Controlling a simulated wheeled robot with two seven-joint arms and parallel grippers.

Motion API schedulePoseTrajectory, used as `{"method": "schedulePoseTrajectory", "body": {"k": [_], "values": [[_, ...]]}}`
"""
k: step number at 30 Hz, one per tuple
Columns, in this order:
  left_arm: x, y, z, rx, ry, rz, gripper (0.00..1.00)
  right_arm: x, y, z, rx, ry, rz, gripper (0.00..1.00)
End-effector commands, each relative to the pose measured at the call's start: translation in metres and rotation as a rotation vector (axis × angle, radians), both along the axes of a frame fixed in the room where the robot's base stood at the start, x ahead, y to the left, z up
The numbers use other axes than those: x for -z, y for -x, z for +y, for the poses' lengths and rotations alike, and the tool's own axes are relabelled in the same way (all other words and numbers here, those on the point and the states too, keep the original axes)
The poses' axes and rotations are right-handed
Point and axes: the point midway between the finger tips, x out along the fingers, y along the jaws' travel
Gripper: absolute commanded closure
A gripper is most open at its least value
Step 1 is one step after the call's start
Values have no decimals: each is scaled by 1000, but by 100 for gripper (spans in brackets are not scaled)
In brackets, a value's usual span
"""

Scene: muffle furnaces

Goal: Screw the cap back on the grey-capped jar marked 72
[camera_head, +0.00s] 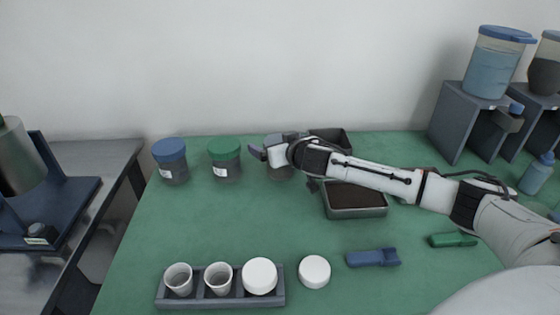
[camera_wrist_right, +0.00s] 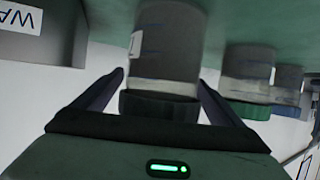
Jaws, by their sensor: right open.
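The grey-capped jar (camera_head: 279,171) stands on the green mat, its top hidden by my right gripper (camera_head: 268,152) in the head view. In the right wrist view the same jar (camera_wrist_right: 165,58) appears upside down. Its dark grey cap (camera_wrist_right: 158,107) sits at the jar's mouth; I cannot tell whether it is tight. A white label shows at the jar's edge, but its number is not readable. My right gripper (camera_wrist_right: 160,80) is open, with one finger on each side of the jar near the cap, seemingly apart from it. My left gripper is out of view.
Left of the jar stand a green-capped jar (camera_head: 224,163) and a blue-capped jar (camera_head: 171,165). A dark tray (camera_head: 357,212) lies under my right forearm. A rack (camera_head: 168,301) with white cups, a white lid (camera_head: 314,271) and a blue tool (camera_head: 372,258) lie in front.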

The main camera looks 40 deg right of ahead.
Motion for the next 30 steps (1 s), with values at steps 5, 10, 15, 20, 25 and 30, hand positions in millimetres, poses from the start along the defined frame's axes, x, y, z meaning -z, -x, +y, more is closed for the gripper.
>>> {"method": "schedulePoseTrajectory", "body": {"k": [5,10,15,20,25,30], "values": [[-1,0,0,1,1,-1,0,0,0,0,0,0,0,17],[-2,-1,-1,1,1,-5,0,0,0,0,0,0,0,46],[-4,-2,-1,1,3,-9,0,-2,0,0,0,0,-3,62],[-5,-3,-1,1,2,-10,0,-4,0,0,0,0,-3,62],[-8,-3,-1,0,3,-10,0,-27,-1,-1,1,1,-7,62],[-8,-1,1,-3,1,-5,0,-63,-1,-1,0,0,-8,62]]}}
